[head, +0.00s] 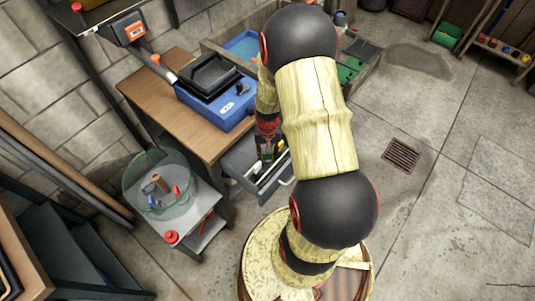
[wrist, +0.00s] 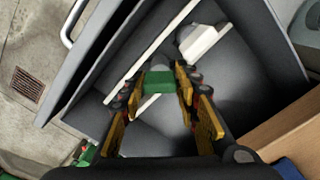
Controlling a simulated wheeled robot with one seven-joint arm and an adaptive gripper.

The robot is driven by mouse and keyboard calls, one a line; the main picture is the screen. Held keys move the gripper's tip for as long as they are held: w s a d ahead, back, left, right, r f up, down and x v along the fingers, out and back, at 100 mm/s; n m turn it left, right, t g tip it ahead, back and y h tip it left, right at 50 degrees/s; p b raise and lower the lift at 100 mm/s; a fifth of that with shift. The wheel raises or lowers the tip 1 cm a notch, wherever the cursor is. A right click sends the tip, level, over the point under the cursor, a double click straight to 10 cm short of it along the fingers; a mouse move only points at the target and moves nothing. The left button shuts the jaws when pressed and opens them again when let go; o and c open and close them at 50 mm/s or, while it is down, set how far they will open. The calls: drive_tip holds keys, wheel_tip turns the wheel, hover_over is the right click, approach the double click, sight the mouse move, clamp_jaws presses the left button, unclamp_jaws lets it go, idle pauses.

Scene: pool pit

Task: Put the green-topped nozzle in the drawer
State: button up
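My gripper (wrist: 158,80) reaches down over the open grey drawer (wrist: 88,62), its yellow-padded fingers on both sides of the green-topped nozzle (wrist: 158,83). The fingers appear shut on the green top; the nozzle's lower part is hidden. The nozzle is over the drawer's inside, near a white divider strip; I cannot tell whether it touches the drawer floor. In the head view, the drawer (head: 240,166) is pulled out from under the wooden workbench, and my gripper (head: 266,150) is at its opening, partly hidden by my arm.
A white object (wrist: 200,38) lies inside the drawer. A blue machine (head: 225,108) stands on the workbench (head: 160,100). A glass bowl (head: 135,180) with small parts stands on a small table at left. A floor drain (head: 401,154) lies in open floor at right.

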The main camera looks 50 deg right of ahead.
drive_tip(key=o, duration=0.4)
drive_tip(key=shift+c, duration=0.2)
wheel_tip(320, 180, up, 12)
drive_tip(key=p, duration=0.5)
drive_tip(key=w+a+r+n+t, duration=0.1)
drive_tip(key=a+r+n, duration=0.1)
drive_tip(key=a+r, duration=0.5)
drive_tip(key=w+a+r+n+t, duration=0.1)
drive_tip(key=w+a+r+n, duration=0.15)
drive_tip(key=r, duration=0.85)
drive_tip(key=s+a+r+n+t, duration=0.3)
drive_tip(key=s+a+r, duration=0.8)
drive_tip(key=a+r, duration=0.2)
drive_tip(key=shift+r+n+t, duration=0.3)
drive_tip(key=shift+r+n, duration=0.05)
drive_tip(key=shift+r, duration=0.15)
drive_tip(key=shift+a, duration=0.1)
